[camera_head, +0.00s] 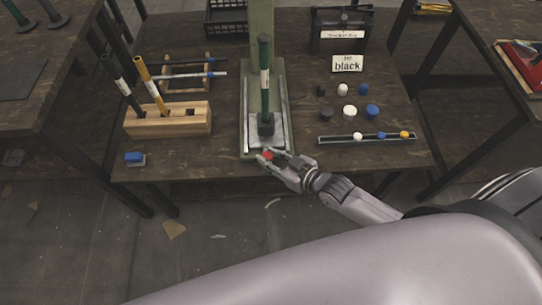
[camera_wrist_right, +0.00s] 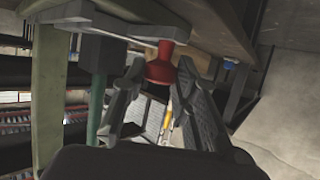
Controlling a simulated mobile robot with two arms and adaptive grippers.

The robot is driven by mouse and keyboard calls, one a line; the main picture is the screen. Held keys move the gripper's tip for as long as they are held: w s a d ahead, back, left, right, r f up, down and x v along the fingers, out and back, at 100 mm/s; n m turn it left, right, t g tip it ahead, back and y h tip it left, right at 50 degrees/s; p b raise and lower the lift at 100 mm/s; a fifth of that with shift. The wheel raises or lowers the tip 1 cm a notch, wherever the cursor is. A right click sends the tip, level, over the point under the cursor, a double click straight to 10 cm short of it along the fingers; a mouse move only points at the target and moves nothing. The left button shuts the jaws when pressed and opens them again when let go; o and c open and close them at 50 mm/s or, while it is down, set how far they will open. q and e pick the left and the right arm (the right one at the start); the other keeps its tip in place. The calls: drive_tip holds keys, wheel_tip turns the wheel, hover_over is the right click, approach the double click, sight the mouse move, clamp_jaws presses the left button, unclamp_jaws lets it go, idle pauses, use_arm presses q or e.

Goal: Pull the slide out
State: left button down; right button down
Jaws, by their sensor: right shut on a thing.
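The press has a green base and column (camera_head: 262,25) and stands in the middle of the table. Its grey metal slide (camera_head: 280,132) lies low on the base, with a red knob (camera_head: 268,155) at the front. A dark green pen-like tool (camera_head: 265,85) with a white label stands upright in a black block on the slide. My right gripper (camera_head: 270,156) is shut on the red knob at the table's front edge. The right wrist view shows the knob (camera_wrist_right: 163,66) between the two fingers. My left gripper is not in view.
A wooden holder (camera_head: 168,121) with black and yellow tools and a blue-topped block (camera_head: 135,158) are at left. Black, white and blue caps (camera_head: 350,111), a narrow tray (camera_head: 330,140) and a "black" sign (camera_head: 347,64) are at right. Open floor lies before the table.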

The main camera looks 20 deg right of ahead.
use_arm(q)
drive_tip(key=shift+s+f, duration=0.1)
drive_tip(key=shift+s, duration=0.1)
use_arm(e)
drive_tip(key=shift+s+a+f, duration=0.1)
drive_tip(key=shift+s+a, duration=0.05)
drive_tip(key=shift+s, duration=0.05)
drive_tip(key=c, duration=1.5)
unclamp_jaws()
drive_tip(key=shift+s, duration=0.1)
drive_tip(key=shift+c, duration=0.2)
drive_tip(key=shift+o, duration=1.2)
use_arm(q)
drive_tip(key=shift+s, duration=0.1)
use_arm(e)
drive_tip(key=v, duration=1.2)
